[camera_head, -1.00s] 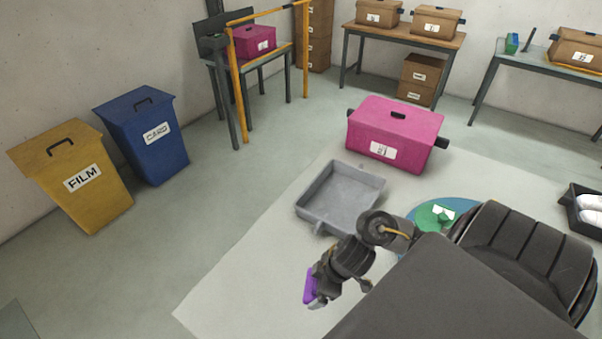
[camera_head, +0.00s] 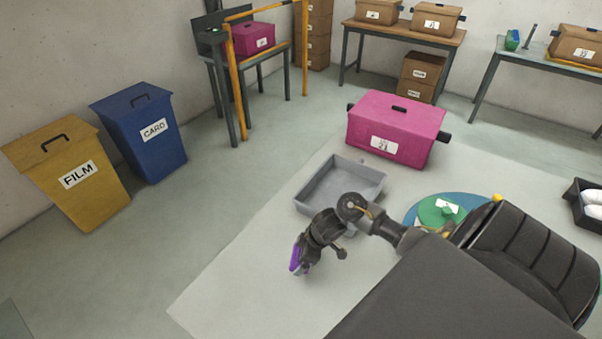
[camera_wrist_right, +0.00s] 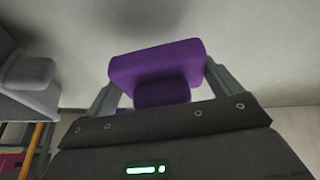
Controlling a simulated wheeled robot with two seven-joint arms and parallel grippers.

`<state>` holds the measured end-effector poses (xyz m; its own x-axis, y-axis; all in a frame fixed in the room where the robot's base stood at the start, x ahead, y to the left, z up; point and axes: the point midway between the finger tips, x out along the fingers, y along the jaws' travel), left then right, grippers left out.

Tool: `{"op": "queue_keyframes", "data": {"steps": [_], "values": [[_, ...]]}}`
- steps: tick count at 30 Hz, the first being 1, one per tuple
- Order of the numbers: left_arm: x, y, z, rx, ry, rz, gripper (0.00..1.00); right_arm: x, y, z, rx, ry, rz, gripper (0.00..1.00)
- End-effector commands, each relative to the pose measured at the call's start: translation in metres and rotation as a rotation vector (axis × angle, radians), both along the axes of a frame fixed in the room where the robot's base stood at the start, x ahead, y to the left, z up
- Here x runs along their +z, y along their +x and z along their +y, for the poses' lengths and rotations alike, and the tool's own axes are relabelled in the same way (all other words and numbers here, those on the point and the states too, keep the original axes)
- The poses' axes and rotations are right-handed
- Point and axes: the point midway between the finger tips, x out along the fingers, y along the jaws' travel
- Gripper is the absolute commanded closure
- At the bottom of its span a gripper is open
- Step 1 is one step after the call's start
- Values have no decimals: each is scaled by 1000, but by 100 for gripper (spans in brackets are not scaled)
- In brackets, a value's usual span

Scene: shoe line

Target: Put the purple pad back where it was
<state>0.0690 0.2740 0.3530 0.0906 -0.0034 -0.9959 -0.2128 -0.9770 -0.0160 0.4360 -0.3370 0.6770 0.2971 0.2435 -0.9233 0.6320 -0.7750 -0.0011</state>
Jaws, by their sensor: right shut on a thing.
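The purple pad (camera_head: 295,258) is in my right gripper (camera_head: 298,264), in front of the grey tray in the head view. In the right wrist view the purple pad (camera_wrist_right: 155,68) sits between the two fingers of the right gripper (camera_wrist_right: 157,85), which are shut on its sides. The pad appears held clear of the surface below, though its height is hard to tell. My left gripper is not in view.
An empty grey tray (camera_head: 312,193) lies just behind the right gripper. A magenta box (camera_head: 375,143) stands behind it. A green item (camera_head: 436,214) rests on a blue disc (camera_head: 412,217) at the right. Yellow (camera_head: 105,199) and blue (camera_head: 163,166) bins stand left. The pale mat's front left is clear.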

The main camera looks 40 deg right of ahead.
Motion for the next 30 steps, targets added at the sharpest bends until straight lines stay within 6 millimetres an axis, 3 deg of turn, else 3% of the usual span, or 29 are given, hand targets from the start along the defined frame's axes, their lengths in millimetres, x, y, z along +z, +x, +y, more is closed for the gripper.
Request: {"op": "queue_keyframes", "data": {"steps": [8,15,29,30], "values": [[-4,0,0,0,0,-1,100,-9,7,-2,-1,1,-1,31],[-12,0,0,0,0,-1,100,-39,9,-3,-1,2,2,31],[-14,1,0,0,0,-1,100,-46,9,-3,0,1,1,31],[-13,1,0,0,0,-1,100,-45,9,-3,0,0,0,4]]}}
